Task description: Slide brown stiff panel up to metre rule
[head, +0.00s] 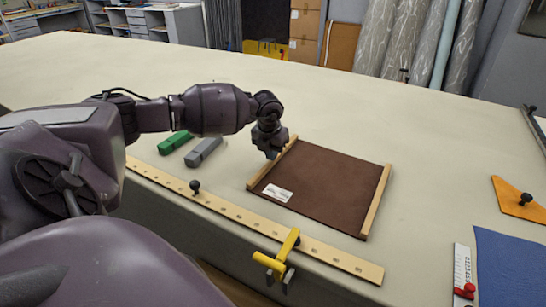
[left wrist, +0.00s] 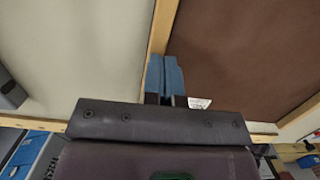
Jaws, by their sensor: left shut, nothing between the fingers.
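The brown stiff panel (head: 325,181) lies flat on the table, with a pale wooden strip along its left edge and another along its right edge. A white label is at its near left corner. The metre rule (head: 228,209) is a long pale strip along the table's front edge. A strip of bare cloth separates it from the panel. My left gripper (head: 271,153) is shut and empty at the panel's left wooden strip. In the left wrist view its blue fingertips (left wrist: 165,62) overlap this strip beside the brown surface (left wrist: 240,50); contact is unclear. My right gripper is out of view.
A yellow clamp (head: 277,257) and a black knob (head: 195,186) sit on the rule. Green (head: 174,142) and grey (head: 203,152) blocks lie left of the panel. An orange triangle (head: 517,199) and blue mat (head: 510,262) lie right. The cloth behind is clear.

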